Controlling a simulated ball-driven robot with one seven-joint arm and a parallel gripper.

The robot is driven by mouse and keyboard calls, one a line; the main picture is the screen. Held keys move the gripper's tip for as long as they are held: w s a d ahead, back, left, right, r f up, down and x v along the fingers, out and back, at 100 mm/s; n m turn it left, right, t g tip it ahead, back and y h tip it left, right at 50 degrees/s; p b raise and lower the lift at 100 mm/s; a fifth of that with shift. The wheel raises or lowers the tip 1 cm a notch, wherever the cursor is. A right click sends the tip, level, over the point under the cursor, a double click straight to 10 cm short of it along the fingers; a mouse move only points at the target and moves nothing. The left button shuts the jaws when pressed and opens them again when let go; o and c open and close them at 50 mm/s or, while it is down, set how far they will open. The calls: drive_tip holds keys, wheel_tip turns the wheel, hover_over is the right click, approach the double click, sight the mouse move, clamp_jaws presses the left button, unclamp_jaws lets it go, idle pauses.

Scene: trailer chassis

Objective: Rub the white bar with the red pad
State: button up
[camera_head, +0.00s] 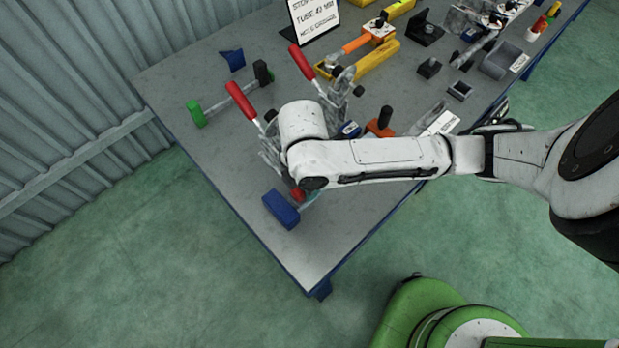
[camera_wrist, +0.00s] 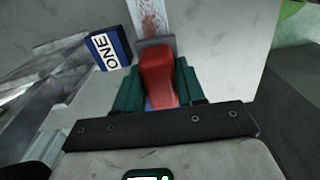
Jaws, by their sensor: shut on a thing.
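My gripper (camera_wrist: 158,88) is shut on the red pad (camera_wrist: 157,72), which sits between its two dark green fingers. A grey edge shows at the pad's far end. The white bar (camera_wrist: 150,16), stained reddish brown, runs up from just beyond that edge to the top of the wrist view. The pad is in line with the bar's near end; I cannot tell whether they touch. In the head view my gripper (camera_head: 304,198) is low over the table's near left part, mostly under my arm. A bit of red (camera_head: 298,194) shows there. I cannot make out the bar in that view.
A blue block (camera_head: 280,209) lies beside my gripper near the table (camera_head: 300,252) edge. A blue block labelled ONE (camera_wrist: 108,47) is left of the bar. Clamps with red handles (camera_head: 240,101) (camera_head: 301,62) stand behind. A green-ended bar (camera_head: 196,113) lies farther left.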

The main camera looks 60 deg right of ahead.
drive_tip(key=shift+w+a, duration=0.2)
drive_tip(key=shift+a, duration=0.6)
drive_tip(key=shift+c, duration=0.4)
drive_tip(key=shift+a+p, duration=0.4)
drive_tip(key=shift+a, duration=0.1)
clamp_jaws()
drive_tip(key=shift+s+d+r, duration=0.1)
drive_tip(key=shift+s+d, duration=0.1)
drive_tip(key=shift+d, duration=0.65)
drive_tip(key=shift+s+d+r, duration=0.1)
drive_tip(key=shift+s+d, duration=0.05)
drive_tip(key=shift+d, duration=0.7)
drive_tip(key=shift+s+d+f, duration=0.1)
drive_tip(key=shift+s+d, duration=0.2)
drive_tip(key=shift+d, duration=0.65)
drive_tip(key=shift+s+d+f, duration=0.1)
drive_tip(key=shift+s+d, duration=0.15)
drive_tip(key=shift+d, duration=0.7)
drive_tip(key=shift+s+d+r, duration=0.1)
drive_tip(key=shift+s+d, duration=0.15)
drive_tip(key=shift+d, duration=0.6)
drive_tip(key=shift+s+d+r, duration=0.1)
drive_tip(key=shift+s+d, duration=0.15)
drive_tip(key=shift+d, duration=0.6)
